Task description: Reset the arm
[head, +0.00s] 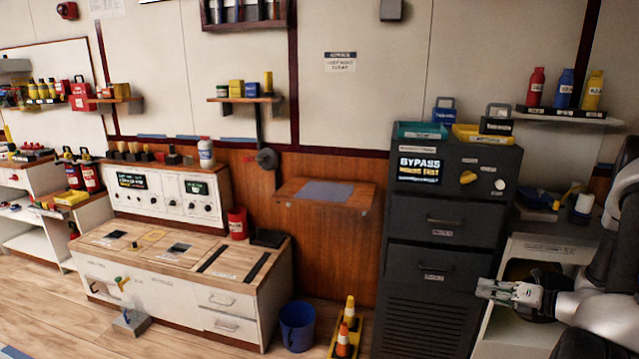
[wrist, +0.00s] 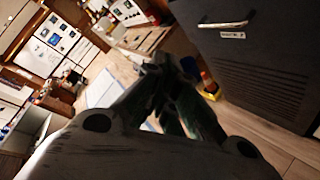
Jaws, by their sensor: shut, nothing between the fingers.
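My gripper (head: 512,292) is at the right of the head view, at the end of my arm, in front of the dark cabinet's lower right side. Its fingers are together with nothing between them. The wrist view also shows my gripper (wrist: 165,75), its dark fingers meeting near the middle. The dark cabinet (head: 425,290) has drawers, a "BYPASS" label and a yellow knob. In the wrist view the cabinet (wrist: 250,60) fills the upper right, with a drawer handle and label. My gripper looks apart from the cabinet; the exact gap is hard to tell.
A white control desk (head: 165,285) with a wooden top stands at left. A white shelf unit (head: 545,250) is beside the cabinet. Wooden floor (head: 50,315) is open at left.

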